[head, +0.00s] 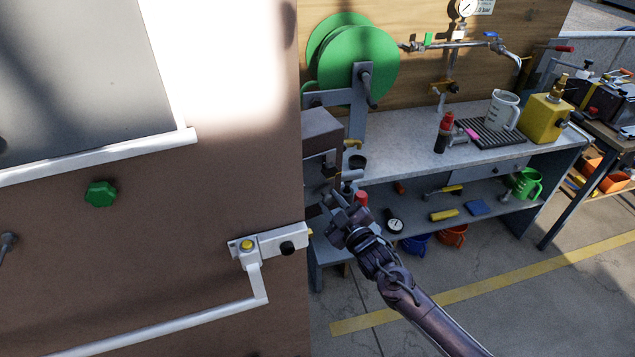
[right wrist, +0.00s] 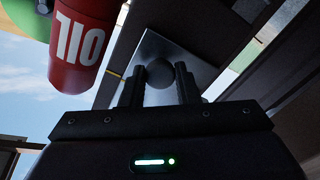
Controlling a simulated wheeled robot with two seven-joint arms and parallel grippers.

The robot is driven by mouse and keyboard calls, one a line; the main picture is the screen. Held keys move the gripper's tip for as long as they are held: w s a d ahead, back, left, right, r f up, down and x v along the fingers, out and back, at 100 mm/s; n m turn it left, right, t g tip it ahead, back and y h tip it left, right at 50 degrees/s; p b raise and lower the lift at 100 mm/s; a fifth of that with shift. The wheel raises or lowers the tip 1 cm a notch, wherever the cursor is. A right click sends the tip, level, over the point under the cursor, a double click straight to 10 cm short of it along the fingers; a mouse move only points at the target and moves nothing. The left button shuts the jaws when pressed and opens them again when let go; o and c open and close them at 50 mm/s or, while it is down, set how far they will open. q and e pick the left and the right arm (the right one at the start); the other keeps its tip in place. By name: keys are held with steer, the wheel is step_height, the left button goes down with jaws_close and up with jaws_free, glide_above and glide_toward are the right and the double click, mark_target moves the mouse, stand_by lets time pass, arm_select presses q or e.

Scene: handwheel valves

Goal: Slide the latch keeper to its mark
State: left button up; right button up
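The white latch (head: 270,245) is on the brown door, with a yellow button, a black knob and a pale yellow bolt end at the door's right edge. My right gripper (head: 340,206) is just right of that edge and covers most of what is behind it. In the right wrist view, a round dark knob (right wrist: 161,73) on a grey plate (right wrist: 150,46), seemingly the latch keeper, sits between my right gripper's fingertips (right wrist: 161,80). The fingers meet the knob on both sides, with no clear gap. My left gripper is out of view.
A red oil bottle (right wrist: 83,42) is close beside my right gripper in the wrist view. A workbench (head: 420,150) with a jug (head: 502,110) and a yellow can (head: 545,117) stands behind. A door handle bar (head: 165,327) runs low on the door.

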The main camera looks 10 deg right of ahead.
steer(key=o, duration=0.5)
steer(key=shift+c, duration=0.2)
steer(key=shift+s+d+r+p, duration=0.1)
steer(key=shift+s+d+p, duration=0.05)
steer(key=shift+s+p, duration=0.4)
steer(key=p+v, duration=0.3)
steer(key=v, duration=0.3)
